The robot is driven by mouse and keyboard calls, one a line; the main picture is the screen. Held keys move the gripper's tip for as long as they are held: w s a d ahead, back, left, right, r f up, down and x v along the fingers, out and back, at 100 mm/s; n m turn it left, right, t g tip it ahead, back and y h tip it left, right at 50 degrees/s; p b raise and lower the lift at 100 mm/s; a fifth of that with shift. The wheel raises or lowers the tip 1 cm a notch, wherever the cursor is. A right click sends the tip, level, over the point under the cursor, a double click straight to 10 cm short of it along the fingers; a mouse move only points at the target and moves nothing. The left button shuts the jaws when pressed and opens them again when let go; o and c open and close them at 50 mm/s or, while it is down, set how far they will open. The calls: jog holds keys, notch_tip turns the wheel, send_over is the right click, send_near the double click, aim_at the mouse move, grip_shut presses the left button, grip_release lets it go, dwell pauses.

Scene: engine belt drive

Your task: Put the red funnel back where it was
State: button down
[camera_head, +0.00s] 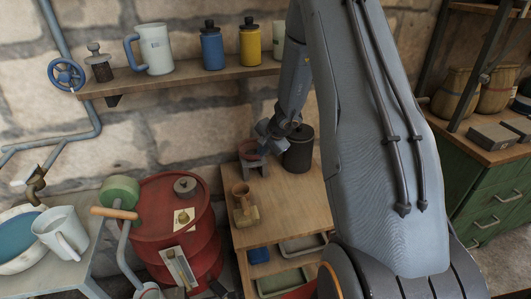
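A small grey stand (257,168) shows just below the funnel. I cannot tell whether the funnel rests in the stand or hangs above it.
A brass-brown piece (243,205) stands in front on the wooden bench (283,215). A black canister (299,152) stands close to the right of my gripper. A red drum (190,225) is left of the bench. A wall shelf (190,77) with jugs and bottles runs above.

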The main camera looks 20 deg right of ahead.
jog(key=c, duration=2.5)
grip_release()
jog(key=o, duration=0.5)
jog(key=shift+c, duration=0.2)
jog(key=shift+r, duration=0.15)
jog(key=r+p, duration=0.1)
jog(key=p, duration=0.1)
jog(key=shift+r+p, duration=0.25)
jog(key=shift+p, duration=0.1)
jog(key=b+v, duration=0.3)
jog(key=v, duration=0.8)
jog(key=s+a+r+n+g, duration=0.25)
jog(key=s+a+n, duration=0.35)
jog(key=s+a, duration=0.6)
jog(key=s+a+n+g+h, duration=0.1)
jog(key=s+a+n, duration=0.2)
jog(key=s, duration=0.3)
jog(key=s+a+n+g+b, duration=0.1)
jog(key=s+a+n, duration=0.2)
jog(key=s+n, duration=0.2)
jog(key=shift+s+f+h, duration=0.4)
jog(key=shift+s, duration=0.3)
